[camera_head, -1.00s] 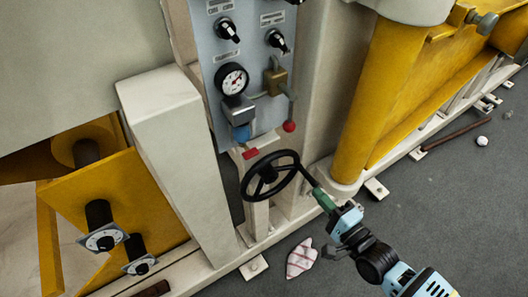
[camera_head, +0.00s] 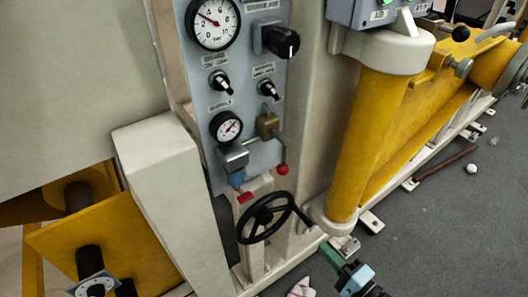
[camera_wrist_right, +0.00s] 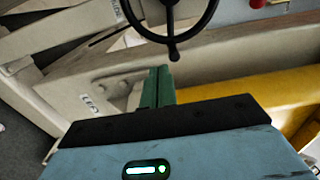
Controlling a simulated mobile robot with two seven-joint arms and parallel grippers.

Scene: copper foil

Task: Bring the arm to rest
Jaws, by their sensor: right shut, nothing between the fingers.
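My right gripper (camera_head: 326,249) is at the bottom of the head view, with its green fingers shut and empty. It is below and right of the black handwheel (camera_head: 262,222), with a small gap between its fingertips and the wheel's handle. In the right wrist view the shut green fingers (camera_wrist_right: 158,80) point toward the wheel (camera_wrist_right: 177,38), whose rim and handle are just beyond them. The rest of my right arm is mostly cut off by the frame's bottom edge. My left gripper is in neither view.
A grey-blue panel (camera_head: 203,132) with gauges, knobs and a red-tipped lever (camera_head: 282,169) stands above the wheel. A yellow column (camera_head: 370,135) rises right of it. A red-and-white cloth (camera_head: 301,288) lies on the floor.

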